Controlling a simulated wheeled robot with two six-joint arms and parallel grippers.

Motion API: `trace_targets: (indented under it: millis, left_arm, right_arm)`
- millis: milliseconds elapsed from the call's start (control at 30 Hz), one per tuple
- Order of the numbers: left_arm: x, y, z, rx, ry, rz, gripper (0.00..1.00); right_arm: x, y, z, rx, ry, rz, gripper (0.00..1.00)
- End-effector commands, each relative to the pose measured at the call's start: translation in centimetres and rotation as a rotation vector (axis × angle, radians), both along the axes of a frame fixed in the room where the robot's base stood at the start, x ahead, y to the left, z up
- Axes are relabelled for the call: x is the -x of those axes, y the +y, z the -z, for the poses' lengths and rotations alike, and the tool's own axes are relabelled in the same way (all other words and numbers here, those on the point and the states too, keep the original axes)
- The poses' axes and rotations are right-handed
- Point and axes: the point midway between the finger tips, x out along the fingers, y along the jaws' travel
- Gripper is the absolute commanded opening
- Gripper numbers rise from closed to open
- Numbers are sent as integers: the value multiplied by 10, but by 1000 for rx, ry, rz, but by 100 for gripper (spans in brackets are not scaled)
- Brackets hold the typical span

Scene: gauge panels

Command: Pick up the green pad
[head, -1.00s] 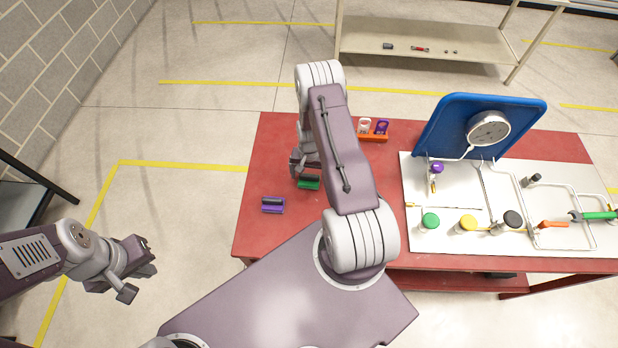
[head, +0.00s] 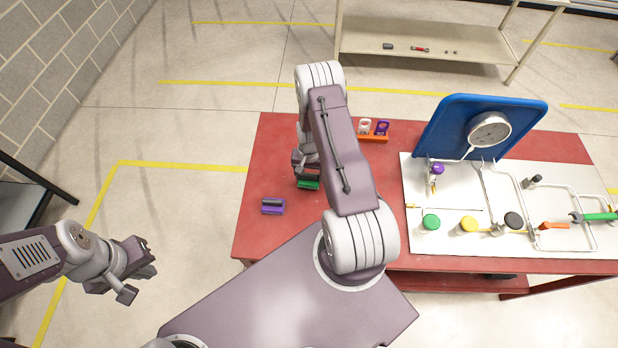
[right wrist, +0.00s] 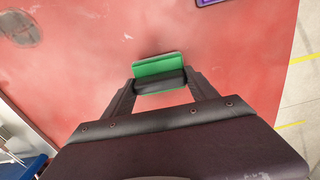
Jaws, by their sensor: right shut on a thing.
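The green pad (head: 308,184) is on the left part of the red table (head: 262,225), with a dark strip along its top. In the right wrist view the pad (right wrist: 158,67) sits between the fingertips of my right gripper (right wrist: 160,86), which is shut on it. In the head view my right gripper (head: 306,168) reaches down to the pad and partly hides it. I cannot tell whether the pad touches the table. My left gripper (head: 142,268) hangs over the floor left of the table; its jaw gap is unclear.
A purple pad (head: 272,207) lies left of the green one. An orange holder (head: 373,137) with tags stands behind my right arm. A white panel (head: 450,243) with valves and a gauge (head: 489,130) on a blue board fills the table's right.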

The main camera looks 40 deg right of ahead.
Motion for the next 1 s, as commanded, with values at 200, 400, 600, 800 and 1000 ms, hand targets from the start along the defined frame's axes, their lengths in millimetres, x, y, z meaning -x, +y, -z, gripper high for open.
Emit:
trace_targets:
  millis: [200,400,600,800,1000]
  left_arm:
    - [0,0,20,0,0,0,0]
    - [0,0,36,0,0,0,0]
    - [0,0,46,0,0,0,0]
    - [0,0,50,0,0,0,0]
    - [0,0,51,0,0,0,0]
  right_arm:
    - [4,-13,-32,2,-5,5,27]
    - [23,-55,-59,3,-5,5,27]
    - [37,-87,-82,2,-4,3,27]
    - [45,-103,-94,1,-1,1,27]
    - [47,-107,-98,1,-1,0,27]
